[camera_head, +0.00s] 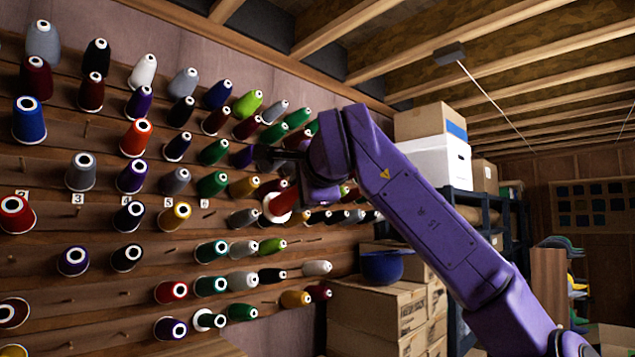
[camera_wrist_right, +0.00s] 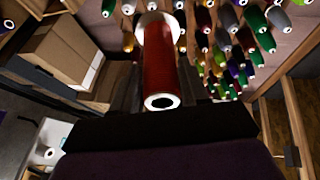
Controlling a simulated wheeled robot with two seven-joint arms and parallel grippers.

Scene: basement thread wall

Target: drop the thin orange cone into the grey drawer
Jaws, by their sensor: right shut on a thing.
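My right gripper (camera_head: 272,160) is in front of the thread wall in the head view, shut on a thin red cone (camera_head: 283,204) with a white base. In the right wrist view the same cone (camera_wrist_right: 166,60) stands between the dark fingers, its small white-tipped end toward the camera and its wide white base away. It looks deep red there rather than orange. An orange-red cone (camera_head: 136,138) sits on a peg at upper left of the wall. I cannot make out a grey drawer for certain. My left gripper is not in view.
The wooden thread wall (camera_head: 60,210) carries many coloured cones on pegs close around my right gripper. Cardboard boxes (camera_head: 375,310) stand below and right of it, with a dark blue bowl-like thing (camera_head: 382,267) on top. A shelf with boxes stands behind my arm.

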